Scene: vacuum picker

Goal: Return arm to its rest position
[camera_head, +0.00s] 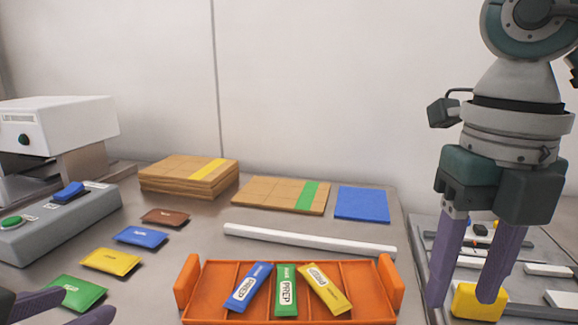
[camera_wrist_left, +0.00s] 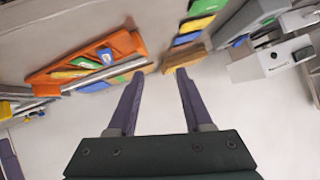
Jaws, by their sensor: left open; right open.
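My left gripper (camera_head: 86,303) shows only its purple fingertips at the bottom left of the head view, beside the green packet (camera_head: 76,292). In the left wrist view the left gripper (camera_wrist_left: 155,73) has its fingers spread with nothing between them. My right gripper (camera_head: 463,300) hangs at the right of the head view, fingers pointing down and apart. One fingertip overlaps a yellow block (camera_head: 466,302); I cannot tell whether they touch. Most of the left arm is out of the head view.
An orange tray (camera_head: 188,284) at the front holds blue, green and yellow PREP packets. Yellow, blue and brown packets lie left of it. A white bar (camera_head: 310,240), cardboard stacks (camera_head: 180,178), a blue pad (camera_head: 362,204) and a white-grey machine (camera_head: 60,125) stand behind. A grey rack (camera_head: 425,232) is at right.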

